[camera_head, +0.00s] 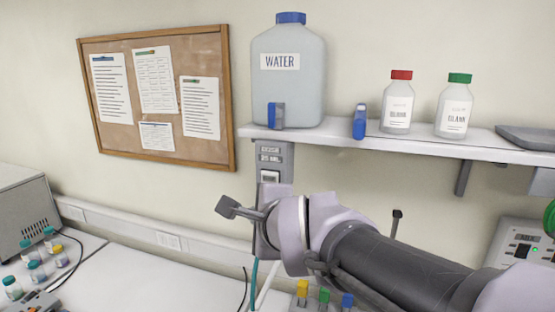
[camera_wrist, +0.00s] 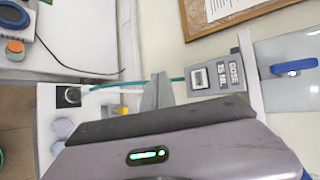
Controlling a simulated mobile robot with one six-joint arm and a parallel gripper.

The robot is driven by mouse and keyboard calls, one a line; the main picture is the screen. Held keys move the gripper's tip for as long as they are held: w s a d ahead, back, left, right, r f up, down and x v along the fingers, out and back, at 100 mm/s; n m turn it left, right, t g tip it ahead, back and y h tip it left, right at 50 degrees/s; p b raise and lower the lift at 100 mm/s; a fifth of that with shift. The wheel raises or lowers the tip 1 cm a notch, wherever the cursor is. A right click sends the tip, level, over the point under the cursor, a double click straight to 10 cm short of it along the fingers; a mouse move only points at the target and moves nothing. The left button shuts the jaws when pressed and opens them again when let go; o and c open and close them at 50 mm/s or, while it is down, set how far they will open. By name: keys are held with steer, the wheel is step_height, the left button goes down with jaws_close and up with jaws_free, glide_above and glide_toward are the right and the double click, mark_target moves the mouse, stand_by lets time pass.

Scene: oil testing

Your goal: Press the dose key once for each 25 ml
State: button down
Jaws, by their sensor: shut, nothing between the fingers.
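The grey dose unit (camera_head: 274,154), marked DOSE 25 ML, hangs under the wall shelf, below the water tank (camera_head: 290,75). Its light key (camera_head: 270,176) shows just above my arm's end. The unit (camera_wrist: 222,65) also shows in the wrist view, turned sideways, with the key (camera_wrist: 199,79) facing the camera. My gripper (camera_wrist: 160,78) is shut and empty, its fingers beside the unit's key end in that picture. A gap shows between fingers and key. The unit's lower part is hidden there too.
The shelf (camera_head: 352,139) holds a red-capped bottle (camera_head: 397,105), a green-capped bottle (camera_head: 454,109) and a tray (camera_head: 527,137). Small capped vials (camera_head: 36,271) stand on the bench at left. Teal and white tubes run below the dose unit. Bare bench lies left of my arm.

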steer(key=shift+w+a+r+m, duration=0.2)
steer(key=shift+a+r, duration=0.1)
steer(key=shift+r, duration=0.15)
steer(key=shift+w+a+r+m, duration=0.15)
steer(key=shift+a+r+m, duration=0.1)
steer(key=shift+r, duration=0.15)
steer(key=shift+w+p, duration=0.1)
steer(key=shift+p, duration=0.2)
steer(key=p, duration=1.3)
glide_toward(270, 179)
steer(key=w+a+f, duration=0.4)
